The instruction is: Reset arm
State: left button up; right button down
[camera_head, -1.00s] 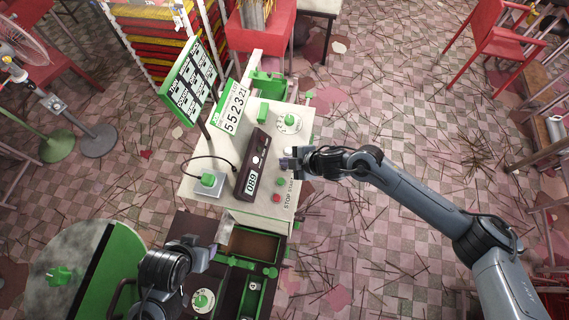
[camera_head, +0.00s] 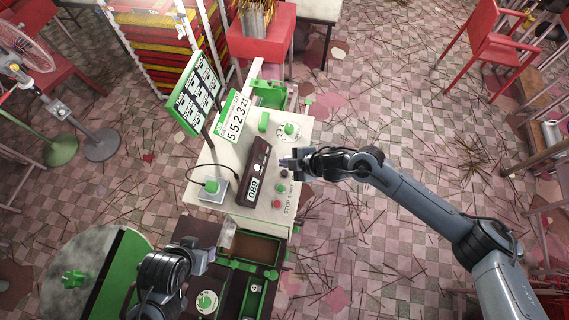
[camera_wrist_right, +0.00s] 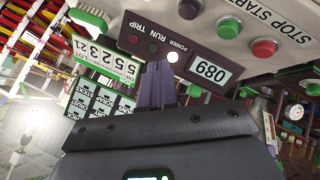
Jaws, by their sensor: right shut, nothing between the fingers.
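My right gripper (camera_head: 286,162) comes in from the right in the head view, over the right edge of the white control panel (camera_head: 228,197). In the right wrist view its narrow fingers (camera_wrist_right: 157,84) are together with nothing between them. The dark box with the 089 display (camera_head: 253,189) lies just left of it. Round green and red buttons (camera_head: 276,204) sit below it on the panel. My left gripper (camera_head: 208,256) is at the lower left, near the front end of the panel. Its fingertips are too unclear to tell their opening.
A green-framed sign (camera_head: 196,95) and a 55232 number board (camera_head: 233,116) stand on the left side. A dark bench with green trays (camera_head: 258,249) lies in front. A round table (camera_head: 72,270) is at lower left. Floor on the right is open, scattered with sticks.

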jog(key=shift+a, duration=0.1)
jog(key=s+a+r+m+t, duration=0.3)
jog(key=s+a+r+m, duration=0.15)
jog(key=s+m, duration=0.2)
jog(key=s+d+m+g+h, duration=0.2)
jog(key=s+d+m, duration=0.4)
jog(key=s+d, duration=0.4)
jog(key=s+d+m+g+h+p, duration=0.1)
jog(key=s+d+m+g+h, duration=0.1)
jog(key=s+d+m+h, duration=0.3)
jog(key=s+d+m, duration=0.1)
jog(key=s+d, duration=0.3)
jog(key=d, duration=0.6)
jog(key=shift+s+d+f+h, duration=0.3)
jog(key=shift+s+d+f, duration=0.05)
jog(key=shift+d, duration=0.05)
